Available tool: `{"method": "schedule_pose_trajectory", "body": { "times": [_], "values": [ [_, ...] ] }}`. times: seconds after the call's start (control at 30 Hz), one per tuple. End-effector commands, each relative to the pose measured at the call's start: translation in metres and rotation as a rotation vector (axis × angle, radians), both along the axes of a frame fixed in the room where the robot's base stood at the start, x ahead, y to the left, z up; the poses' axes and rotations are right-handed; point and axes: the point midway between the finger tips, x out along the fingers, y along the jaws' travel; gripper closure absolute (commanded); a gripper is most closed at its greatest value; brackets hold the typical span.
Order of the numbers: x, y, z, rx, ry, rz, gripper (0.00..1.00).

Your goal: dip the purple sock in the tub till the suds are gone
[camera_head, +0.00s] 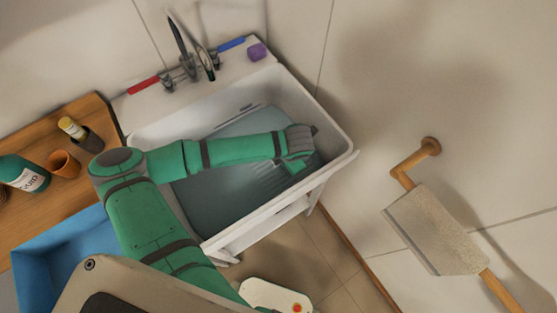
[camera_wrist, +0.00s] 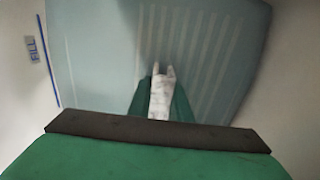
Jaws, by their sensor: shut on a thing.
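The tub (camera_head: 340,148) is a white, deep sink with grey-green water (camera_head: 225,198) in it. My gripper (camera_head: 297,165) is over the water near the tub's right end, pointing down. In the wrist view my gripper (camera_wrist: 161,98) is shut on a whitish, mottled thing that looks like the sock (camera_wrist: 162,97) under white suds; no clear purple shows on it. The water and ribbed floor (camera_wrist: 190,45) lie beyond it. I cannot tell whether the sock touches the water. In the head view my gripper and arm hide the sock.
A tap (camera_head: 205,65) with red and blue handles and a small purple block (camera_head: 257,51) are on the tub's back ledge. A wooden counter (camera_head: 92,112) with bottles and a blue bin (camera_head: 50,245) are at left. A FILL mark (camera_wrist: 35,48) is on the tub wall.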

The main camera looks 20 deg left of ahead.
Motion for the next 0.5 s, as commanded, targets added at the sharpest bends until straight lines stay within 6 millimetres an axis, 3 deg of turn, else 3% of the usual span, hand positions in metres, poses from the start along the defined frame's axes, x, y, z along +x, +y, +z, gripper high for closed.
{"method": "schedule_pose_trajectory", "body": {
  "times": [0.5],
  "values": [
    [-0.0023, 0.0012, 0.0002, 0.000, 0.000, -0.001, 1.00]
  ]
}}
